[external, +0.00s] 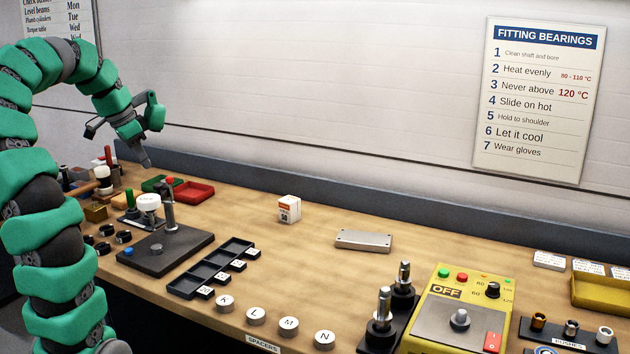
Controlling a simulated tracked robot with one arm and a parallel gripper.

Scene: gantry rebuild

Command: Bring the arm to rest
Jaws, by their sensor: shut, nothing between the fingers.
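My gripper (146,160) is at the end of the green, segmented arm on the left. It points downward, with its fingers shut and empty. It hangs in the air above the back left part of the wooden bench (330,275). Below it in the picture are the green and red trays and a black press-like stand. The arm is raised and bent over in an arch, apart from the bench items as far as I can tell.
A black stand (190,252) with a post and a red tray (194,191) lie near the gripper. A black compartment tray (198,277), labelled round spacers (255,316), a small white box (289,208), a metal bar (363,241) and a yellow heater (440,305) are further right. The back centre is fairly clear.

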